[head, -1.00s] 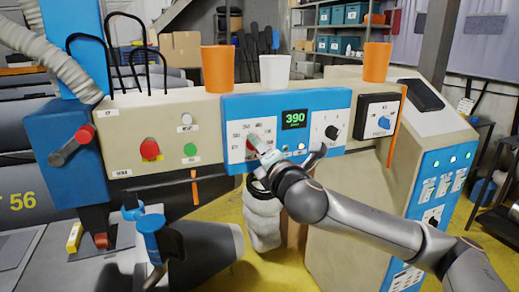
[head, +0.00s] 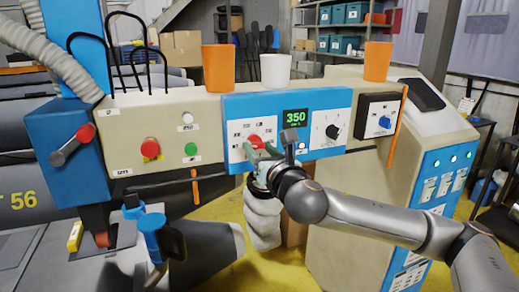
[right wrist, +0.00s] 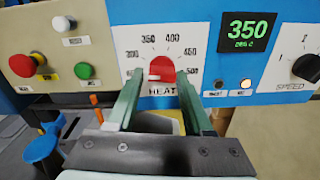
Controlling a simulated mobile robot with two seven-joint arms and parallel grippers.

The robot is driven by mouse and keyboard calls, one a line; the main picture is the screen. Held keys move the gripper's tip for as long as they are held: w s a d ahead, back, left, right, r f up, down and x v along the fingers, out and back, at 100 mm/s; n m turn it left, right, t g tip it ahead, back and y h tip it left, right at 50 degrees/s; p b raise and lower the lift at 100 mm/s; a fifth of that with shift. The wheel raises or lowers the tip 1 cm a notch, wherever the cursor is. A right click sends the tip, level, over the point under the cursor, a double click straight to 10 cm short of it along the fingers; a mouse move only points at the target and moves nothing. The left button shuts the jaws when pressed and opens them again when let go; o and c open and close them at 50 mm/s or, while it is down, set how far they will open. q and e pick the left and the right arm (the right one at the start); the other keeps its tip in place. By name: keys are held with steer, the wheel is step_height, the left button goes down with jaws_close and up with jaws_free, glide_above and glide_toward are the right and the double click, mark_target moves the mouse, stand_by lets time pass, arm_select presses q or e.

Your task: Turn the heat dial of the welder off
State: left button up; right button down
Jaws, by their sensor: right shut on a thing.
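The welder's blue control panel (head: 236,108) carries the red heat dial (head: 255,140), with a white scale plate around it. In the right wrist view the red dial (right wrist: 161,69) sits above the word HEAT, with printed numbers around it. The green display (head: 296,118) reads 350. My right gripper (head: 261,150) is at the dial from the front. In the right wrist view its two green fingers (right wrist: 159,82) stand on either side of the dial, shut on it. The dial's lower part is partly hidden. My left gripper is not in view.
A black speed dial (head: 332,131) is right of the display. A red button (head: 150,149) and a green button (head: 191,149) are on the beige box to the left. Orange cups (head: 218,68) and a white cup (head: 275,70) stand on top.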

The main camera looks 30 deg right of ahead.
steer(key=shift+f+n, duration=0.1)
steer(key=shift+n, duration=1.8)
steer(key=shift+c, duration=1.5)
jaws_free()
